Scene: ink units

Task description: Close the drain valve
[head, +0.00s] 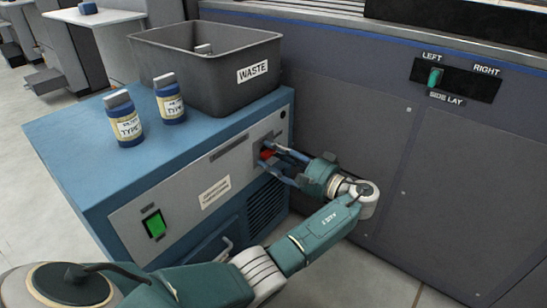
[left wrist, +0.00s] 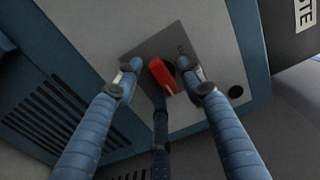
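The drain valve has a red handle (head: 267,154) on the grey front panel of a blue cabinet (head: 60,150). In the left wrist view the red handle (left wrist: 162,76) stands tilted over a darker grey plate, between the two fingers. My left gripper (head: 272,160) reaches the panel from the right, with its fingers either side of the handle. In the left wrist view the fingers (left wrist: 160,78) are apart, with the right fingertip close to the handle; I cannot tell whether it touches. My right gripper is not in view.
A grey waste bin (head: 215,92) and two labelled blue bottles (head: 124,120) (head: 170,100) stand on the cabinet top. A green lit switch (head: 155,225) is at the panel's left. A large grey machine wall with a side lay switch (head: 435,77) stands close on the right.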

